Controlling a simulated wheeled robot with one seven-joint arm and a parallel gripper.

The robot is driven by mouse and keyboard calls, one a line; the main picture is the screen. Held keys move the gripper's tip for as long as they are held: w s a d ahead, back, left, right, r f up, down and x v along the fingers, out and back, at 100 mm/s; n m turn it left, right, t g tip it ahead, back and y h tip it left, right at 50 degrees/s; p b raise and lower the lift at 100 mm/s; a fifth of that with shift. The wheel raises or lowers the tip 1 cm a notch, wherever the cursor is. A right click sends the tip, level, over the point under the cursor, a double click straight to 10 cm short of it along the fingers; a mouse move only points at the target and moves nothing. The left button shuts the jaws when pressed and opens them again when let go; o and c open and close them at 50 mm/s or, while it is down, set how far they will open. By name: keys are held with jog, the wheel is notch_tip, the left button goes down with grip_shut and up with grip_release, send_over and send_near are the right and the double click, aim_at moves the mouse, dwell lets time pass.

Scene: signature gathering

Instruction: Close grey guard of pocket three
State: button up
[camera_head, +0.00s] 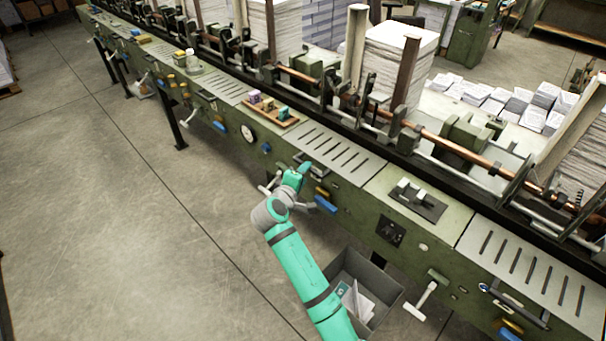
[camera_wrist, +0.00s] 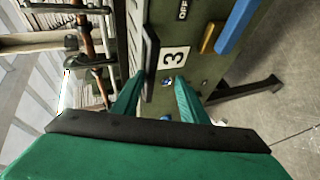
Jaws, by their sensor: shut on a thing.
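The grey slotted guard (camera_head: 335,150) lies along the top of the green machine, above my gripper. It looks nearly level with the neighbouring plates; whether it is fully down I cannot tell. A dark bar handle (camera_wrist: 150,62) stands at its front edge in the wrist view. The white label "3" (camera_wrist: 174,57) is on the green front panel beside it. My gripper (camera_head: 301,172) is at the machine's front upper edge. In the wrist view its two teal fingers (camera_wrist: 158,85) are on either side of the dark handle's end and shut on it.
A blue lever (camera_wrist: 237,25) and a yellow one (camera_wrist: 212,37) stick out near the label. A grey bin (camera_head: 390,300) with papers stands below. A white T-handle (camera_head: 422,298) projects right of it. Open concrete floor (camera_head: 120,220) lies left.

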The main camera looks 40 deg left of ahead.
jog(key=shift+s+d+f, duration=0.1)
jog(key=shift+f, duration=0.2)
jog(key=v, duration=1)
jog(key=shift+s+r, duration=0.2)
jog(key=shift+r, duration=0.25)
jog(key=shift+d, duration=0.1)
